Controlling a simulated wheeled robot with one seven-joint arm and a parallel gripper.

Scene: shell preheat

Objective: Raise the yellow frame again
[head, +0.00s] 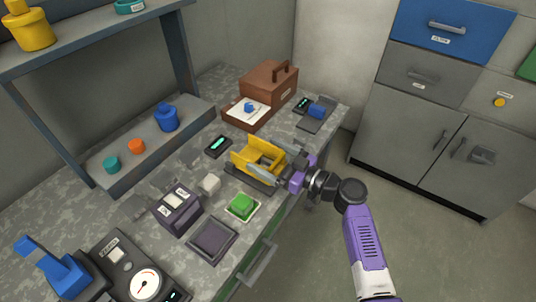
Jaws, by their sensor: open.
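The yellow frame (251,158) sits on a dark base (238,181) near the front edge of the workbench. A pale, rounded piece (262,173) shows at its front right side. My gripper (282,172) is open at the right side of the yellow frame, with its purple wrist and arm reaching in from the lower right. The fingers overlap the frame's right side in this view, so I cannot tell whether they touch it. The lower right part of the frame is partly hidden behind the gripper.
A green button (242,206), a dark tray (212,240) and a dark box (178,211) stand left of the base. A small black display (217,146) and a brown case (269,82) are behind. The floor at right is clear.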

